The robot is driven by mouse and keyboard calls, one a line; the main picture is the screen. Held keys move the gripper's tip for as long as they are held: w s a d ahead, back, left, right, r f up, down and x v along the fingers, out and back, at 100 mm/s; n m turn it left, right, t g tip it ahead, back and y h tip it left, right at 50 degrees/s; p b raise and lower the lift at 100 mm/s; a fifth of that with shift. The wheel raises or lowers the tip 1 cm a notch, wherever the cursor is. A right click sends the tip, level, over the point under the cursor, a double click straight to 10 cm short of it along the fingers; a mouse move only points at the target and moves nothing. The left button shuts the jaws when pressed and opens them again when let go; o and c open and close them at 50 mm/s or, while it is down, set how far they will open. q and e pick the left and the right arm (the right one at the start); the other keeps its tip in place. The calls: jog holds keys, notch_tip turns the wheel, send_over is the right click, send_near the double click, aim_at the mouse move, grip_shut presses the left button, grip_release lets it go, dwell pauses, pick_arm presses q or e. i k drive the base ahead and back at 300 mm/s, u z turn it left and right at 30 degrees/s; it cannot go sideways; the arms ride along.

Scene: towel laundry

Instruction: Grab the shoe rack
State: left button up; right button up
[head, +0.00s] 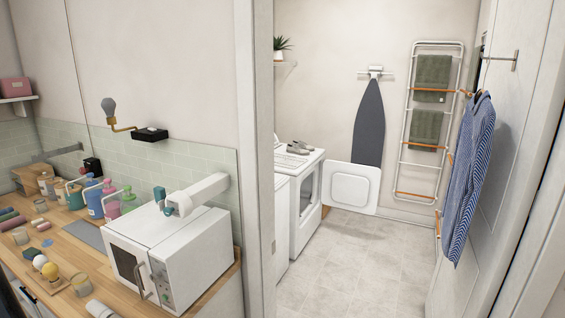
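I cannot make out a shoe rack in the head view. A pair of grey shoes (298,148) sits on top of the white front-loading machine (306,205) in the room beyond the doorway. A tall white ladder-shaped rack (408,120) with orange rungs leans against the back wall. Two dark green towels (432,78) hang on it, one above the other. Neither of my grippers is in view.
A wooden counter (75,245) with a white microwave (160,262), bottles and small items fills the left. The doorway's wall edge (254,150) stands mid-picture. A blue striped shirt (468,175) hangs by the door at right. The tiled floor (350,270) between is clear.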

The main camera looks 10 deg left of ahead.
aim_at(282, 157)
jog(key=z, duration=0.35)
jog(key=i, duration=5.2)
jog(key=u, duration=0.15)
